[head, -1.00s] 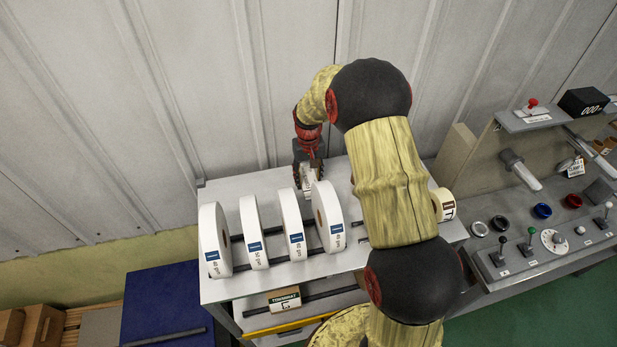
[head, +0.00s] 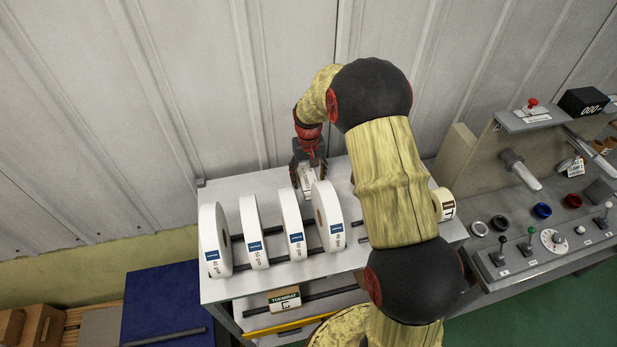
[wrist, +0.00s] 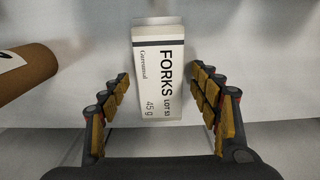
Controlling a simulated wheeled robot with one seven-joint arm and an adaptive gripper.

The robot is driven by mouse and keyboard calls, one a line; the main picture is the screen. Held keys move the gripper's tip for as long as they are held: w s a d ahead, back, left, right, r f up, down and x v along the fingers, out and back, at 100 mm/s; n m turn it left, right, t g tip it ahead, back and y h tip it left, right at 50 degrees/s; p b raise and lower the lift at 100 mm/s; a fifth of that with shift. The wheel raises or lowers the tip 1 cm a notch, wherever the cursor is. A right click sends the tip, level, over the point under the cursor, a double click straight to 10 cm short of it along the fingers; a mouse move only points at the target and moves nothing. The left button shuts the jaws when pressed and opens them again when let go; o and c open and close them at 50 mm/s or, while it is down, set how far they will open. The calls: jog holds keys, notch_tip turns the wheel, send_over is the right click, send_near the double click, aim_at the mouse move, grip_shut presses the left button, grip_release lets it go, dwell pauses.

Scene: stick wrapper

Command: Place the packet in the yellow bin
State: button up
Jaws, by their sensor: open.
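In the head view the packet (head: 307,181) is small and partly hidden at the back of the grey bench. My gripper (wrist: 160,76) is open around it, and in the head view my gripper (head: 308,176) reaches down behind the white rolls. I cannot make out a yellow bin for certain; a yellow strip (head: 290,331) shows low at the bench front.
Several white rolls (head: 328,217) stand upright on the bench just in front of my gripper. A cream roll (head: 443,205) lies at the bench's right end. A brown cylinder (wrist: 22,73) is left in the wrist view. A control panel (head: 550,240) stands right; a ribbed wall is behind.

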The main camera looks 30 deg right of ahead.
jog(key=s+a+r+t, duration=0.1)
jog(key=s+a+r, duration=0.15)
jog(key=r, duration=1.65)
jog(key=s+a+r+n+t, duration=0.15)
jog(key=s+a+r, duration=0.25)
jog(key=s+r, duration=0.5)
jog(key=s+a+r+t, duration=0.1)
jog(key=s+a, duration=0.1)
jog(key=s, duration=0.7)
jog(key=s+a+r+t, duration=0.1)
jog(key=s+a+t, duration=0.1)
jog(key=s, duration=0.8)
jog(key=shift+a+n, duration=0.35)
jog(key=shift+a, duration=0.05)
jog(key=shift+o, duration=0.5)
jog(key=shift+s+f, duration=0.15)
jog(key=shift+s, duration=0.15)
jog(key=m+g, duration=0.2)
jog(key=g, duration=0.2)
send_over(308, 179)
jog(key=f, duration=2.1)
jog(key=shift+s+a+f+p, duration=0.15)
jog(key=shift+s+f+p, duration=0.1)
jog(key=shift+f+p, duration=0.05)
jog(key=shift+w+f, duration=0.2)
jog(key=shift+f, duration=1.3)
jog(key=f, duration=0.4)
jog(key=shift+s+d+f, duration=0.15)
jog(key=shift+d, duration=0.05)
jog(key=shift+f, duration=0.45)
